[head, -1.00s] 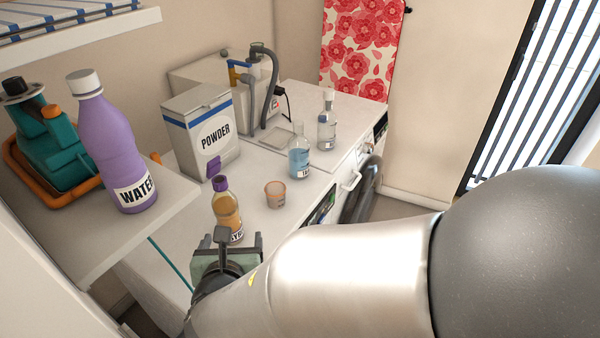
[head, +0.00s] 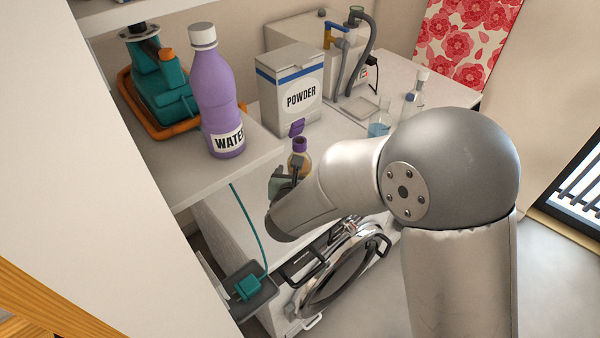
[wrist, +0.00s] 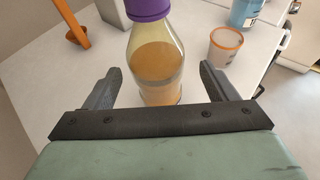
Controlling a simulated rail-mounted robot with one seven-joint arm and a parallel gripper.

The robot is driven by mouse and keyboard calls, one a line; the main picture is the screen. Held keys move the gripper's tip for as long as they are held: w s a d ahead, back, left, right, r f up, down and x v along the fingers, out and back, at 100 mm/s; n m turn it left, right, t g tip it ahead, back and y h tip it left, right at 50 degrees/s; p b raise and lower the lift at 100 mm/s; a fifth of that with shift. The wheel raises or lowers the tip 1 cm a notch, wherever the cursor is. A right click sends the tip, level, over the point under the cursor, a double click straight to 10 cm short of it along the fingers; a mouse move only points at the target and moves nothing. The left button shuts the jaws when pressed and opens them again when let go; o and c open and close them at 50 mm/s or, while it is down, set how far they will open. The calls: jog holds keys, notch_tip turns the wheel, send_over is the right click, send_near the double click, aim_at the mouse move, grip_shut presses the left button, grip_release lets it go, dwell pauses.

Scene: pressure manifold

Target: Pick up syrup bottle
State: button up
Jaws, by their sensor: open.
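The syrup bottle is clear with amber liquid and a purple cap. In the head view the bottle (head: 299,160) stands upright on the white counter, its lower part hidden behind my gripper (head: 281,182) and arm. In the wrist view the bottle (wrist: 156,55) stands upright between the two dark fingers of my open gripper (wrist: 161,72). Gaps show on both sides, wider on the right. Its label is not readable now.
The white powder box (head: 290,92) stands behind the bottle. An orange-rimmed cup (wrist: 225,45) is at its right in the wrist view, with a blue bottle (wrist: 245,12) beyond. A purple water bottle (head: 215,95) stands on the raised shelf at left.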

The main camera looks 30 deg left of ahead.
jog(key=shift+p+x, duration=0.55)
jog(key=shift+x, duration=1.45)
jog(key=shift+a+r, duration=0.15)
jog(key=c, duration=1.4)
jog(key=shift+c, duration=0.2)
jog(key=shift+r, duration=0.25)
